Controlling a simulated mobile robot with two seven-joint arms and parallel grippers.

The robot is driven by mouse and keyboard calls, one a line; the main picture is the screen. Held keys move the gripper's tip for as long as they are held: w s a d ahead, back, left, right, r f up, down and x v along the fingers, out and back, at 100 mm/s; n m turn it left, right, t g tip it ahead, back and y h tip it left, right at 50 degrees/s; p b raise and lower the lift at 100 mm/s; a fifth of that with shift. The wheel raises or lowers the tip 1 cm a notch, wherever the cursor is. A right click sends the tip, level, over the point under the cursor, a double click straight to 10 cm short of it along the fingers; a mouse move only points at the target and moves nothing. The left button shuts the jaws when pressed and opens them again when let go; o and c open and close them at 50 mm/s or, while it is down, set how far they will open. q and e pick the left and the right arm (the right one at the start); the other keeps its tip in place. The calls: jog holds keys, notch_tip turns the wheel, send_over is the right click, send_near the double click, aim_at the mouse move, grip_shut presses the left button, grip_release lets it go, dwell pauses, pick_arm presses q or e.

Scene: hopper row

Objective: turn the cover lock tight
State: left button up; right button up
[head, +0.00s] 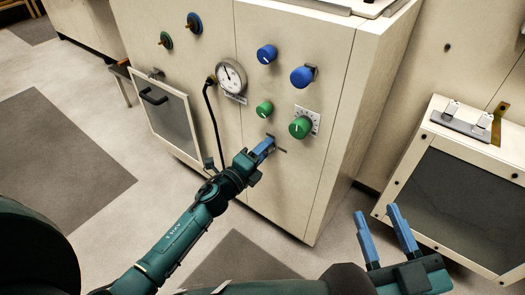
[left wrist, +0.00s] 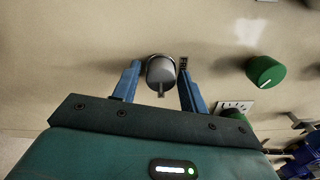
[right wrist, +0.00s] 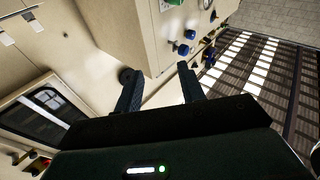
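A grey round knob with a small tab (left wrist: 161,72) sits on the cream panel in the left wrist view; it may be the cover lock, but I cannot be sure. My left gripper (left wrist: 158,72) is open, with one blue finger on each side of this knob and small gaps showing. In the head view my left gripper (head: 265,148) is at the cabinet front, below the green knobs, and hides the grey knob. My right gripper (head: 379,210) is open and empty, away from the cabinet, over the floor. Its spread fingers also show in the right wrist view (right wrist: 157,72).
The cabinet front carries a gauge (head: 231,77), blue knobs (head: 302,77) and green knobs (head: 300,127). A black cable (head: 213,125) hangs left of my left gripper. A framed cover with a handle (head: 165,115) is at left. A dark-windowed box (head: 452,150) stands at right.

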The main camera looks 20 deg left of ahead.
pick_arm(q)
jog(key=shift+o, duration=0.7)
jog(key=p+v, duration=0.2)
jog(key=v, duration=1.1)
jog(key=shift+s, duration=0.1)
